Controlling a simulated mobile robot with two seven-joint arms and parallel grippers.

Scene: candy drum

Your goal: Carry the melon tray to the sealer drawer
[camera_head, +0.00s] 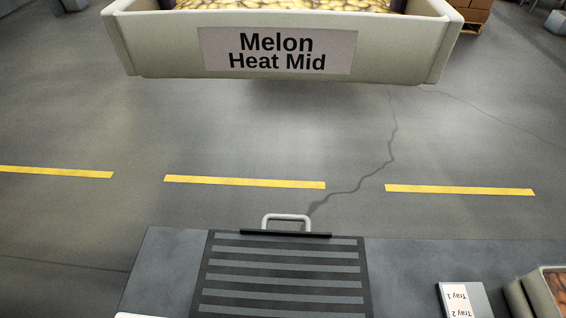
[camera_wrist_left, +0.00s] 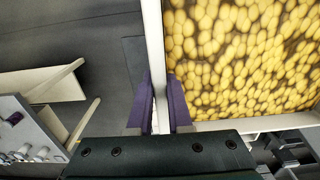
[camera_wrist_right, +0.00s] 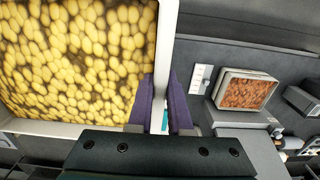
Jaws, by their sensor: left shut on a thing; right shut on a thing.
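The melon tray (camera_head: 170,50) is a pale box labelled "Melon Heat Mid", held up at the top of the head view. It is full of yellow oval candies. In the left wrist view my left gripper (camera_wrist_left: 162,105) is shut on one wall of the tray (camera_wrist_left: 157,50). In the right wrist view my right gripper (camera_wrist_right: 162,105) is shut on the opposite wall (camera_wrist_right: 165,40). In the head view only dark bits of the grippers show at the top edge. A striped dark plate with a pale handle (camera_head: 286,218) lies below; I cannot tell whether it is the sealer drawer.
A card reading "Tray 1" and "Tray 2" (camera_head: 462,300) lies at the lower right beside another tray (camera_head: 515,296), which holds reddish pieces in the right wrist view (camera_wrist_right: 243,93). Open floor with yellow dashes (camera_head: 245,182) lies beyond the counter. Boxes on a pallet (camera_head: 474,18) stand far back.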

